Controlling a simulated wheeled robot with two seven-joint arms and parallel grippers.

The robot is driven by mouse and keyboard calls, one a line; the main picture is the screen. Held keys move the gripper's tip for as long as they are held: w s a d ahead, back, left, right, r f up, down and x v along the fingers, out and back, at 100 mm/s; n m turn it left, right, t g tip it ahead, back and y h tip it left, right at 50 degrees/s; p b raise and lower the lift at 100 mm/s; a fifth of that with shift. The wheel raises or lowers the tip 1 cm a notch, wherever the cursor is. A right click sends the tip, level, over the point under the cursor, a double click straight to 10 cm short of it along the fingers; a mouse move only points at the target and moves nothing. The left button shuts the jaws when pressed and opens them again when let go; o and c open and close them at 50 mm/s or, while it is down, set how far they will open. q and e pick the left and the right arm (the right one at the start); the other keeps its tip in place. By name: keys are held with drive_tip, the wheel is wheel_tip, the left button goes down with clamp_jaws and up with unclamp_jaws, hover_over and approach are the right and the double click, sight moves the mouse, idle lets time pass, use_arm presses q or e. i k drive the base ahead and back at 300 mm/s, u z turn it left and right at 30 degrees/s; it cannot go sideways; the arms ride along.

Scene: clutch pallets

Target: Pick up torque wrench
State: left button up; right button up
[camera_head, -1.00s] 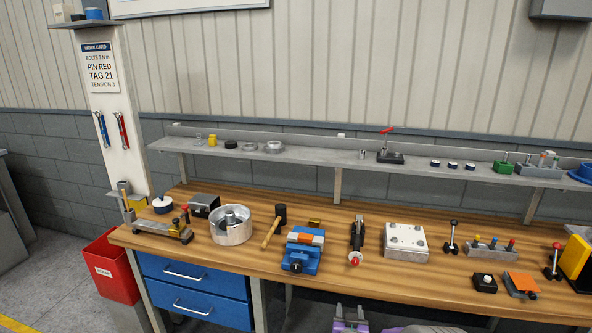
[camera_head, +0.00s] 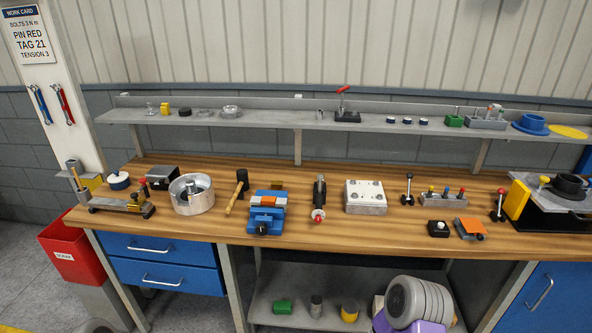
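Two slim wrench-like tools hang side by side on the white post at the left, below the work card. One has a blue handle (camera_head: 40,104) and the other a red handle (camera_head: 63,104). They look alike in shape, and I cannot tell for certain which is the torque wrench. Neither of my grippers shows clearly in this view, and nothing is seen touching the hanging tools.
The wooden workbench (camera_head: 290,225) carries a metal drum (camera_head: 192,204), a mallet (camera_head: 236,192), a blue vise (camera_head: 265,217) and a bolted plate (camera_head: 366,198). A red bin (camera_head: 68,252) stands at the floor left. A grey shelf (camera_head: 270,119) runs behind.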

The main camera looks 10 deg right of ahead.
sight(320, 179)
drive_tip(key=z, duration=0.25)
drive_tip(key=k, duration=0.35)
drive_tip(key=z, duration=1.4)
drive_tip(key=i, duration=0.3)
drive_tip(key=u, duration=0.9)
drive_tip(key=i, duration=1.1)
drive_tip(key=u, duration=1.05)
